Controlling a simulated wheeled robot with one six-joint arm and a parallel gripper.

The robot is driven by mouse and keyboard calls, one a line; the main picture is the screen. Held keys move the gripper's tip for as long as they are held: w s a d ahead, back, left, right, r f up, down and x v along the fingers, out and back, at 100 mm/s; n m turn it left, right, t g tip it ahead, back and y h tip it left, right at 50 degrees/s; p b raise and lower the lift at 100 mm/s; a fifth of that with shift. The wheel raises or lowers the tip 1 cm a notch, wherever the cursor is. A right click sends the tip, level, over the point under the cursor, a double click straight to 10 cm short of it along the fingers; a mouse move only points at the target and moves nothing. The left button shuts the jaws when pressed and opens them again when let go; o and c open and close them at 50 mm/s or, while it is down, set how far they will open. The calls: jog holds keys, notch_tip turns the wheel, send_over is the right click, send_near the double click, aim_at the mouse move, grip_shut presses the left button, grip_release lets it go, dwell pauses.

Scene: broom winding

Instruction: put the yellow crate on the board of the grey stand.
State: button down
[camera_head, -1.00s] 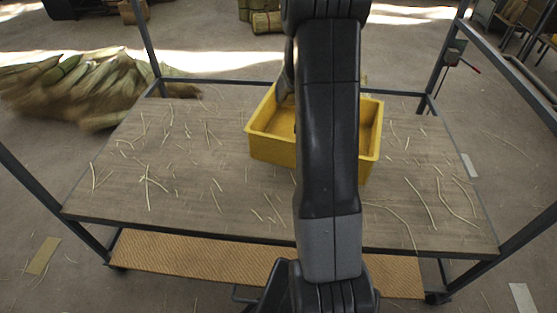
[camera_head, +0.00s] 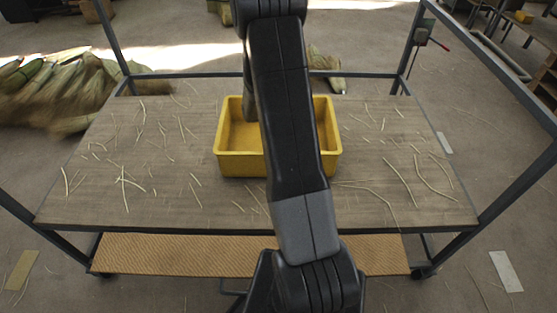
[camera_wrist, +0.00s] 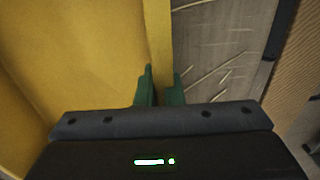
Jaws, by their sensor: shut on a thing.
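The yellow crate (camera_head: 238,166) is over the middle of the grey-brown board (camera_head: 100,200) of the grey stand (camera_head: 113,45). In the wrist view, the green fingers of my gripper (camera_wrist: 161,88) are shut on a wall of the crate (camera_wrist: 90,60). Bare board (camera_wrist: 215,50) shows just right of that wall.
Thin dry stalks (camera_head: 405,180) lie scattered on the board. The stand's posts and rails rise at both sides. A woven lower shelf (camera_head: 180,255) is under the board. Leafy bundles (camera_head: 60,90) lie on the floor at back left.

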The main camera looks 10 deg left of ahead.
jog(key=shift+f, duration=0.9)
jog(key=shift+f, duration=0.15)
jog(key=c, duration=1.6)
grip_release()
jog(key=shift+o, duration=0.2)
notch_tip(320, 180, up, 12)
jog(key=shift+r+p, duration=0.1)
jog(key=shift+p, duration=0.2)
